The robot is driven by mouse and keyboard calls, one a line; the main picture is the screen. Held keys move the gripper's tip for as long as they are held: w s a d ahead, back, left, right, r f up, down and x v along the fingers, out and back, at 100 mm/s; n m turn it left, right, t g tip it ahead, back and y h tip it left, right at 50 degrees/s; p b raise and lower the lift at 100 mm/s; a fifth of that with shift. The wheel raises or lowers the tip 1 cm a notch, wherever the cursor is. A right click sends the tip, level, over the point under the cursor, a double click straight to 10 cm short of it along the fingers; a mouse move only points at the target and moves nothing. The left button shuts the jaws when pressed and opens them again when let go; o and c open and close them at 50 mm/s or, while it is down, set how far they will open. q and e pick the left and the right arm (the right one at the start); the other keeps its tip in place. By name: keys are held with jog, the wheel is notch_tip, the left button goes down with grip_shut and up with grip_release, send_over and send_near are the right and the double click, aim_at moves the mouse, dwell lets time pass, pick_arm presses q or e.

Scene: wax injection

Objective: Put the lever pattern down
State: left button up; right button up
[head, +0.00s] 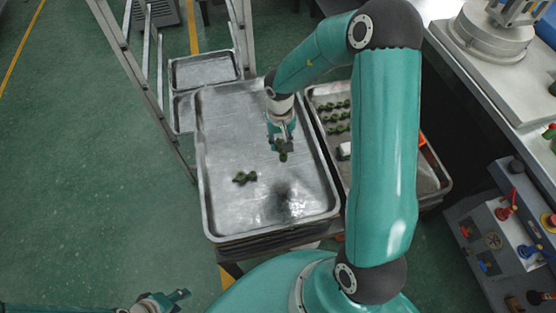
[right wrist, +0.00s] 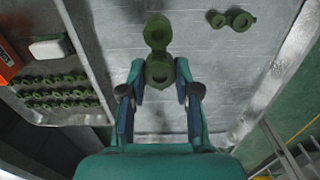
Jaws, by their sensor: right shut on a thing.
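My right gripper (head: 283,143) is above the large metal tray (head: 228,120). It is shut on a dark green lever pattern (head: 283,157). In the right wrist view the held lever pattern (right wrist: 158,68) sits between the fingertips (right wrist: 160,78), its small round end pointing away. A dark shadow lies on the tray below; the exact height is hard to tell. A second lever pattern (head: 244,177) lies on the tray, left of the gripper; it also shows in the right wrist view (right wrist: 232,19). My left gripper (head: 172,299) is at the bottom left, away from the tray, its fingers unclear.
A second tray (head: 436,185) to the right holds rows of green patterns (head: 334,115), a white block (head: 345,149) and an orange item (head: 422,139), partly behind my right arm. A ladder-like metal frame (head: 150,90) stands left. Much of the large tray is bare.

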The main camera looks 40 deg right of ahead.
jog(key=b, duration=0.1)
send_over(280, 166)
notch_tip(280, 166, down, 7)
jog(key=shift+f, duration=0.1)
notch_tip(280, 166, down, 4)
jog(key=shift+f+b, duration=0.15)
jog(key=shift+b, duration=0.3)
jog(key=o, duration=0.9)
jog(key=shift+o, duration=0.2)
